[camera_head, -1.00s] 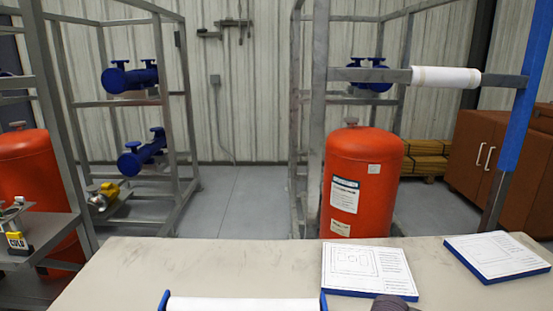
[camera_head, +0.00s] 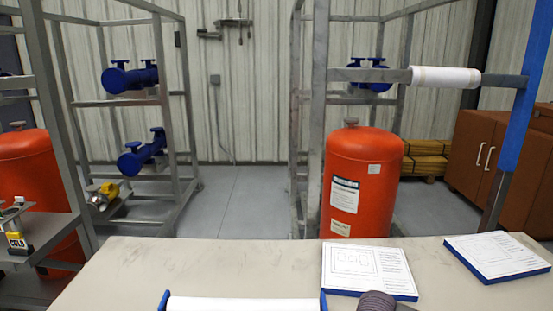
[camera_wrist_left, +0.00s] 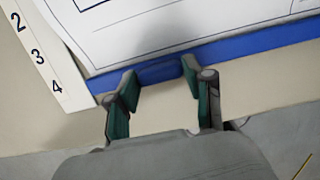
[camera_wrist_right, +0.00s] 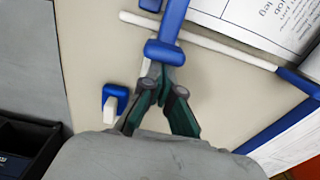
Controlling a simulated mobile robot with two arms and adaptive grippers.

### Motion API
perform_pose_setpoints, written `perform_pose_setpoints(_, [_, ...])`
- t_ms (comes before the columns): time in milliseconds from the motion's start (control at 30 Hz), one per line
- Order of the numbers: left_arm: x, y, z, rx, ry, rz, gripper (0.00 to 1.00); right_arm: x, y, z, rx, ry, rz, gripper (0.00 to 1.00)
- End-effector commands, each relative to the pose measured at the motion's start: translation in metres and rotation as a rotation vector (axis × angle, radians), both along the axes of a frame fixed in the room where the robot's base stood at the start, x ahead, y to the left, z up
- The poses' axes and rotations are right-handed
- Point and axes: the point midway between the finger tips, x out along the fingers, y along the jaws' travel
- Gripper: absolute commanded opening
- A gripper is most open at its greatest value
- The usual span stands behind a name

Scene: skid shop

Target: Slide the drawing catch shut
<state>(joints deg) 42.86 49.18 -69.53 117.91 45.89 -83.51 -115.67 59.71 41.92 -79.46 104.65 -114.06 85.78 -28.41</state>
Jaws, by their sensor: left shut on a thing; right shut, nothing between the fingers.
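In the left wrist view, a sheet with line drawing (camera_wrist_left: 150,22) lies on a blue-edged board (camera_wrist_left: 255,46). My left gripper (camera_wrist_left: 160,78) is shut on a blue tab (camera_wrist_left: 158,73) at the board's near edge. In the right wrist view, a blue block (camera_wrist_right: 165,52) sits around a blue bar (camera_wrist_right: 174,18); it looks like the drawing catch, but I cannot be sure. My right gripper (camera_wrist_right: 163,84) is shut and empty just below the block. I cannot tell whether its tips touch it.
The bench (camera_head: 210,258) holds two blue-edged drawing boards (camera_head: 365,268) (camera_head: 497,257) and a white roll (camera_head: 243,304) in front. A thin white rod (camera_wrist_right: 225,47) and a small blue piece with a white peg (camera_wrist_right: 115,100) lie near my right gripper. A numbered strip (camera_wrist_left: 38,52) is left of the board.

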Motion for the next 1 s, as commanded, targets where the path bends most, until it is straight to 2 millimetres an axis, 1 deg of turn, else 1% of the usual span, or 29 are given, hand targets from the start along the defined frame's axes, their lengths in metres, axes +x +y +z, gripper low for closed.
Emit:
perform_pose_setpoints(33, [-0.004, -0.001, -0.003, 0.001, 0.012, -0.003, 0.21, 0.0, 0.0, 0.003, 0.0, -0.001, 0.0, 0.0])
perform_pose_setpoints(1000, [-0.004, -0.001, -0.003, 0.001, 0.012, -0.003, 0.21, 0.0, 0.0, 0.061, -0.001, -0.001, 0.0, 0.0])
